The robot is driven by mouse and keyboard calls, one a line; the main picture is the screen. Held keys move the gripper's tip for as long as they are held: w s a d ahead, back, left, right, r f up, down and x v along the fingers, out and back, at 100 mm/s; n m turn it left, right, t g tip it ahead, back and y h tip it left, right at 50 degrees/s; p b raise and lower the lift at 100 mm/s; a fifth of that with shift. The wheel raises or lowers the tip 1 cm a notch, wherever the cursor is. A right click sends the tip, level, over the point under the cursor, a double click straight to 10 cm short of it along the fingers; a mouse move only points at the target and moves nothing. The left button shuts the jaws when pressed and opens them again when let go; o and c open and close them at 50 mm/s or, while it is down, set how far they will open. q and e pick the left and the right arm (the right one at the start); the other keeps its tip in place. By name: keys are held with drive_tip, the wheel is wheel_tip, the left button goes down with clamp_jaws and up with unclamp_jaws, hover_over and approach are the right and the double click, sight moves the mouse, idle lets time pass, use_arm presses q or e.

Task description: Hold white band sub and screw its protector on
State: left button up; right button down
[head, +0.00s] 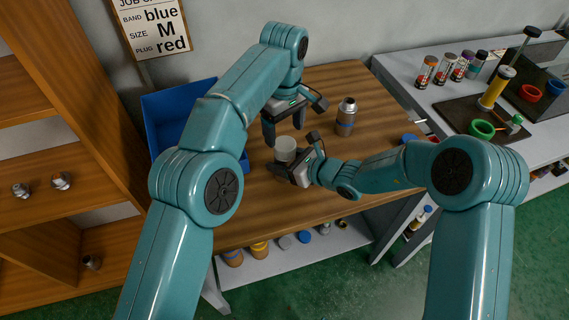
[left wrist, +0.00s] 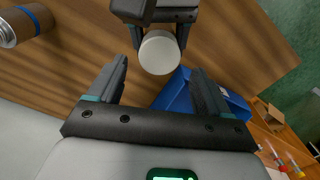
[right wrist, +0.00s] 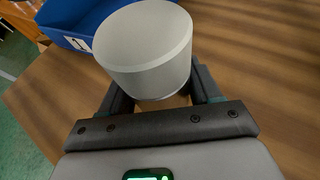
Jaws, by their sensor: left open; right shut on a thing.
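My right gripper (head: 291,156) is shut on a pale white-grey cylinder (head: 286,146), held upright over the wooden table. In the right wrist view the cylinder (right wrist: 145,50) has a smooth, flat top with a bevelled rim, and its lower part sits between the fingers. I cannot tell a separate band or seam on it. My left gripper (head: 296,124) is open and empty, just above and behind the cylinder. In the left wrist view the round top (left wrist: 159,53) lies ahead of the open fingers, apart from them, with the right gripper beyond it.
A grey metal sub with a blue band (head: 346,115) stands on the wooden table (head: 345,80), right of the grippers. A blue bin (head: 172,108) is at the left. A grey bench (head: 440,102) at the right holds several small bottles, coloured rings and a dark mat.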

sight(285, 143)
use_arm(q)
drive_tip(key=shift+f, duration=2.8)
drive_tip(key=c, duration=1)
drive_tip(key=m, duration=0.6)
drive_tip(key=shift+m, duration=0.3)
drive_tip(key=shift+c, duration=0.3)
drive_tip(key=o, duration=1.2)
drive_tip(key=shift+a, duration=0.1)
drive_tip(key=shift+c, duration=0.2)
drive_tip(key=shift+d, duration=0.2)
use_arm(e)
drive_tip(key=shift+a, duration=0.15)
